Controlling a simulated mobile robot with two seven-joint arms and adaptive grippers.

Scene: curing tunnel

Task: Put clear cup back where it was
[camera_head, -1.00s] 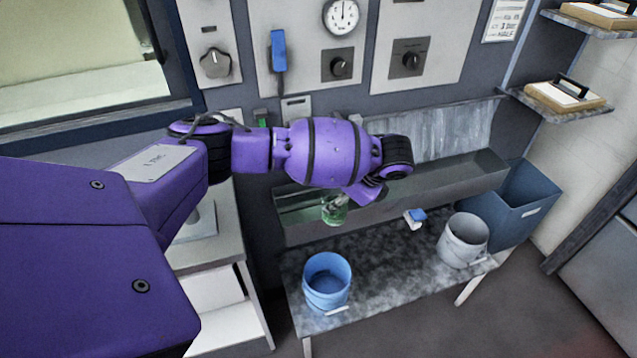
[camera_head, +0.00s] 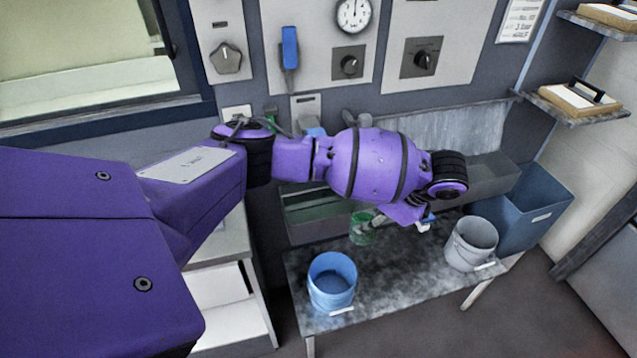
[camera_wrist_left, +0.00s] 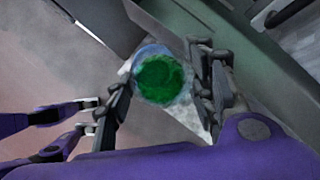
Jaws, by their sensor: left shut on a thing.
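The clear cup (camera_head: 362,229) holds something green. My left gripper (camera_head: 376,217) is shut on it. In the head view the cup shows against the front of the long trough and the back of the mottled bench top; I cannot tell whether it touches the bench. In the left wrist view the cup (camera_wrist_left: 160,80) sits between the two dark fingers of the left gripper (camera_wrist_left: 166,88), with its round green content seen from above. My right gripper is not identifiable in these views.
A blue bucket (camera_head: 332,282) and a grey bucket (camera_head: 471,243) stand on the bench (camera_head: 390,275). A blue-and-white item (camera_head: 426,223) is partly hidden behind my gripper. The trough (camera_head: 310,222) runs along the back. A blue bin (camera_head: 535,205) is at right.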

